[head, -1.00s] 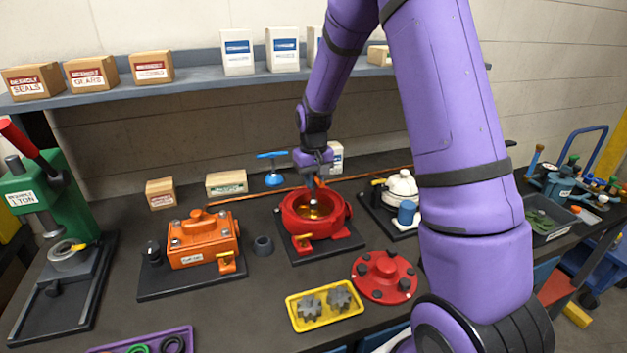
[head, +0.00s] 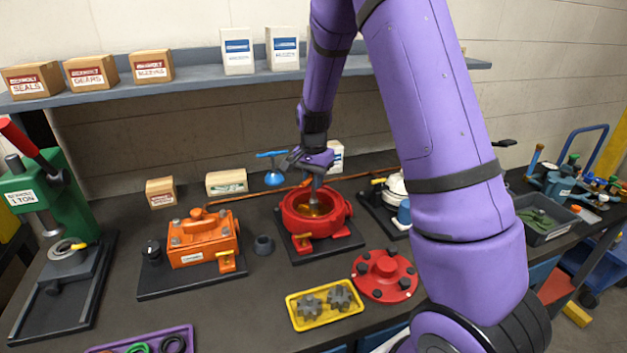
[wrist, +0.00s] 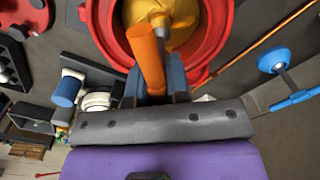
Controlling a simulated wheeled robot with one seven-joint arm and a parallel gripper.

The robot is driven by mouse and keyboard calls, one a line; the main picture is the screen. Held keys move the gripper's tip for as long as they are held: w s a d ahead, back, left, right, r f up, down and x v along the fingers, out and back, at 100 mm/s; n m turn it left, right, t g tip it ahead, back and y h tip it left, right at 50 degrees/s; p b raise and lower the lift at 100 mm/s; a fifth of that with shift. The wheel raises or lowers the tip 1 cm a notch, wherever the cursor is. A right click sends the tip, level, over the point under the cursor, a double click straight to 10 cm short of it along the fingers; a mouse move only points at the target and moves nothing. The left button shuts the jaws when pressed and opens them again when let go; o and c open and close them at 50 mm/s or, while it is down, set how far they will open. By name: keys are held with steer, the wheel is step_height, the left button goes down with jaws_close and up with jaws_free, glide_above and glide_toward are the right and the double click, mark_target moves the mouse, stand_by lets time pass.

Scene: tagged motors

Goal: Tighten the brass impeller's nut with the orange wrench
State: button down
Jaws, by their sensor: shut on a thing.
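The brass impeller (head: 313,210) sits inside the open red pump housing (head: 297,222). In the wrist view the brass impeller (wrist: 184,48) lies at the top, inside the red housing rim (wrist: 103,32). My gripper (wrist: 158,88) is shut on the orange wrench (wrist: 147,55), and the orange handle sticks out past the fingers. A grey shaft (wrist: 177,35) slants beside the handle, with its end over the impeller's centre. The nut is not clearly seen, so I cannot tell whether the wrench is seated on it. In the head view my gripper (head: 316,165) is above the housing.
An orange gearbox (head: 195,240) stands left of the housing. A red cover (head: 385,270) and a yellow tray (head: 295,312) with grey gears lie in front. A blue-handled valve (head: 274,175) stands behind, and a white pump (head: 394,186) stands to the right.

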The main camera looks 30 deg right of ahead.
steer(key=shift+r, duration=0.95)
steer(key=shift+r, duration=2.55)
